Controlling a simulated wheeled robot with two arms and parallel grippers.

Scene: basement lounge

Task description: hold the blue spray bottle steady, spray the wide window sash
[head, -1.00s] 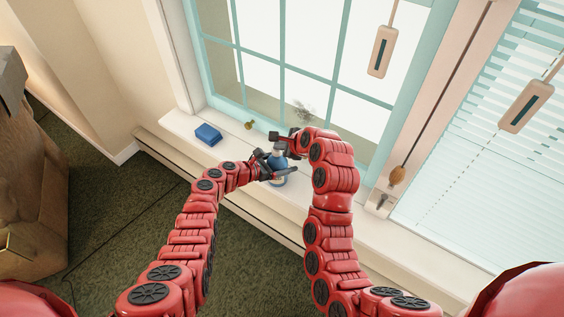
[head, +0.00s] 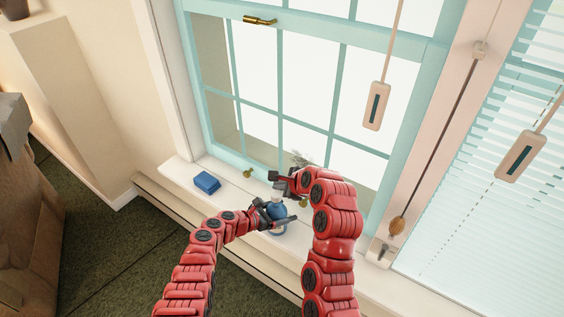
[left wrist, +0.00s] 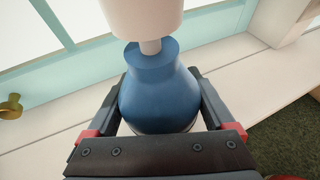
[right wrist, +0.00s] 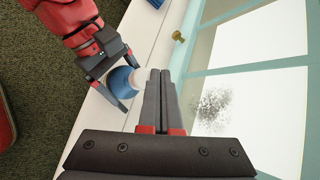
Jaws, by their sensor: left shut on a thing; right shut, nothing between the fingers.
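The blue spray bottle (head: 278,211), with a white head, stands upright on the white window sill. My left gripper (head: 280,219) is shut around its blue body, with a finger on each side of the bottle (left wrist: 158,92) in the left wrist view. My right gripper (head: 280,183) is shut and empty, close to the bottle's white top (right wrist: 141,78); I cannot tell whether they touch. The wide window sash (head: 281,100), pale teal with several panes, rises behind the sill. A grey speckled patch (right wrist: 212,104) shows on a lower pane, partly hidden by my right arm in the head view.
A blue block (head: 207,183) lies on the sill at the left. A brass knob (head: 248,173) is at the sash's bottom. Two pull handles (head: 376,106) (head: 522,157) hang at the right, near blinds (head: 470,190). The sill between block and bottle is clear.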

